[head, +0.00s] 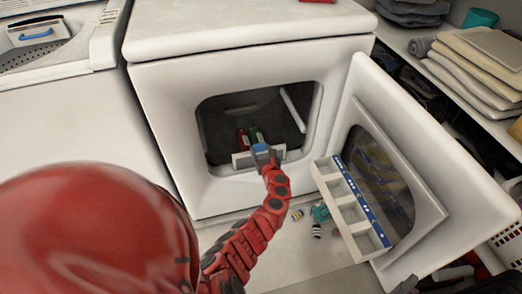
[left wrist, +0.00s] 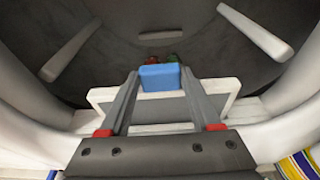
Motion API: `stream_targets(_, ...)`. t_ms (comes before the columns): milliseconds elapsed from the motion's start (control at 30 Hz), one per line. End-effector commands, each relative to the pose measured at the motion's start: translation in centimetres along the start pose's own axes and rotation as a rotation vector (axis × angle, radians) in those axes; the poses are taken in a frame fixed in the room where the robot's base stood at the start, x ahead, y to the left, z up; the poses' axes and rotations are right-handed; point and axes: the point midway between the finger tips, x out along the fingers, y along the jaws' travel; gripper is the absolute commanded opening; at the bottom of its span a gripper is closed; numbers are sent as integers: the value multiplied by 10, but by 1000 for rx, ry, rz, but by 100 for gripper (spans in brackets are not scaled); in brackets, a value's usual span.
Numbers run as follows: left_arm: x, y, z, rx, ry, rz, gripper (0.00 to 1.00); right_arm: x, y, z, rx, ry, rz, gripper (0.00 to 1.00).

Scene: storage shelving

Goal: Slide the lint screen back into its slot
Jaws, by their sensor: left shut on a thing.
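The lint screen (head: 241,160) is a pale panel with a blue handle (head: 261,148), at the lower lip of the dryer's round-cornered opening. In the left wrist view the pale panel (left wrist: 215,88) stands across the lip, and the blue handle (left wrist: 160,77) is between my fingertips. My left gripper (head: 264,155) is shut on the lint screen by its handle; it also shows in the left wrist view (left wrist: 159,82). The slot is hidden behind the panel and fingers, so I cannot tell how far the screen is in. My right gripper is not in view.
The dryer door (head: 438,165) hangs open at right. A white compartment tray (head: 343,203) with a blue strip is in front of it. Small striped items (head: 317,231) lie on the floor. Red and green items (head: 241,138) show inside the drum. Shelves with folded cloth (head: 480,65) stand right.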

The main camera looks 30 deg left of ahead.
Motion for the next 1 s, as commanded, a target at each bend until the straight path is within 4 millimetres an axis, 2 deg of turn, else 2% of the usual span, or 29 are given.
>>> stream_targets(1000, 7, 0, -31, 0, -1, -1, 0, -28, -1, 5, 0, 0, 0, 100)
